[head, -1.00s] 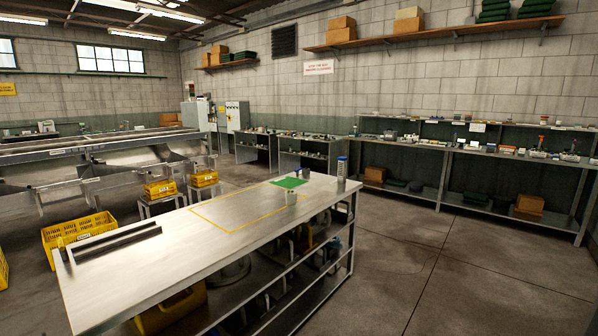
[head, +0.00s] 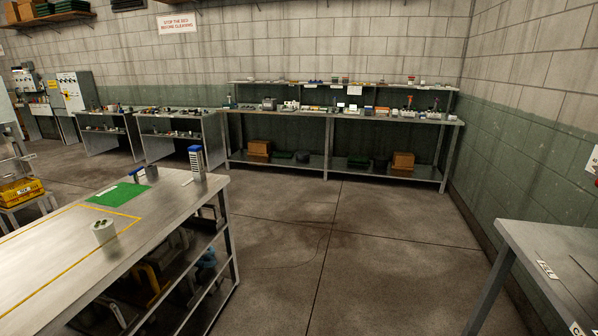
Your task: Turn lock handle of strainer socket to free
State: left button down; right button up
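I cannot make out a strainer socket or a lock handle for certain in this view. A steel workbench (head: 150,222) at the left carries a green mat (head: 118,195), a grey-white cylinder (head: 103,231) with dark marks on its top, and a blue-topped upright container (head: 198,161).
A long shelf bench (head: 340,115) with many small items stands along the back wall. Smaller shelf units (head: 180,135) stand left of it. Another steel table (head: 560,250) is at the right front. Open concrete floor (head: 340,240) lies between the workbench and that table.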

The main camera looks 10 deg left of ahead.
aim_at(135, 174)
jog(key=i, duration=0.65)
jog(key=i+l+u, duration=0.1)
jog(key=i, duration=0.55)
jog(key=i+l, duration=0.1)
jog(key=i, duration=0.55)
jog(key=i+u, duration=0.1)
jog(key=i, duration=0.55)
jog(key=i+l, duration=0.2)
jog(key=i, duration=0.45)
